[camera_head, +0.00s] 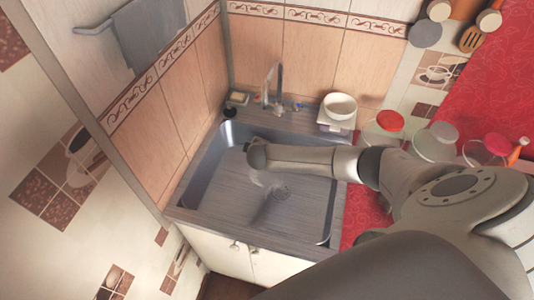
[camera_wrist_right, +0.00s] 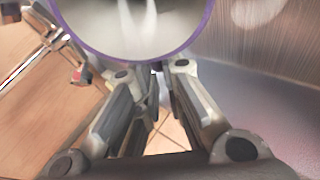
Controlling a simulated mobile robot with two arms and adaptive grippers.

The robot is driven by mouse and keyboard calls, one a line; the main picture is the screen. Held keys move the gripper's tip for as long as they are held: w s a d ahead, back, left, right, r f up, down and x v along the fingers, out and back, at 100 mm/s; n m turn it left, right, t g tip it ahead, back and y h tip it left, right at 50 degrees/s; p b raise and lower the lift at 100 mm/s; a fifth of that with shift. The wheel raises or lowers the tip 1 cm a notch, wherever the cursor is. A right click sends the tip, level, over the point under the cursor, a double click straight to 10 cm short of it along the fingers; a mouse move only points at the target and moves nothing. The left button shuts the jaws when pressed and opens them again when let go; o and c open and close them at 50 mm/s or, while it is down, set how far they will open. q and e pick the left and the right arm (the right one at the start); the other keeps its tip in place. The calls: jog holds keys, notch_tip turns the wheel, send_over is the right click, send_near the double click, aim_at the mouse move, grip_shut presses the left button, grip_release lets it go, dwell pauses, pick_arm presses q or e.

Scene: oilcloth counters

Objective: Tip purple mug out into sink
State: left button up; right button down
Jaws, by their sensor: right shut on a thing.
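The purple mug (camera_wrist_right: 130,28) fills the top of the right wrist view, its purple rim and pale inside facing the camera. My right gripper (camera_wrist_right: 153,72) is shut on it at the rim's near side. In the head view my right arm reaches from the right over the metal sink (camera_head: 308,196). There the mug and the fingers are hidden behind my wrist or too unclear to make out. I cannot tell the mug's exact tilt or whether anything is left inside. My left gripper is not in view.
The faucet (camera_head: 272,84) stands at the sink's back edge and shows at left in the wrist view (camera_wrist_right: 40,50). A white bowl (camera_head: 340,106) on a pale stand is at the back right. Lidded jars (camera_head: 384,128) stand on the red counter. A tiled wall bounds the left.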

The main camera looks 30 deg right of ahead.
jog(key=shift+s+a+r+n+t+h+b, duration=0.15)
jog(key=shift+a+r+n+t+h+b, duration=0.1)
jog(key=shift+t+h+b, duration=0.4)
jog(key=shift+s+a+r+n+t+h+b, duration=0.2)
jog(key=shift+t+h+b, duration=0.25)
jog(key=shift+h+b, duration=0.4)
jog(key=shift+w, duration=0.1)
jog(key=shift+a+t+h+b, duration=0.15)
jog(key=shift+t+h+b, duration=0.15)
jog(key=shift+b, duration=0.2)
jog(key=shift+s+a+r+n+t+h+b, duration=0.25)
jog(key=shift+n+t+h+b, duration=0.25)
jog(key=shift+h+b, duration=0.15)
jog(key=shift+s+a+n+t+h+b, duration=0.3)
jog(key=shift+a+t+h+b, duration=0.15)
jog(key=shift+a+t+b, duration=0.3)
jog(key=shift+s+a+n+t+h+b, duration=0.15)
jog(key=shift+n+t+h+b, duration=0.25)
jog(key=shift+b, duration=0.55)
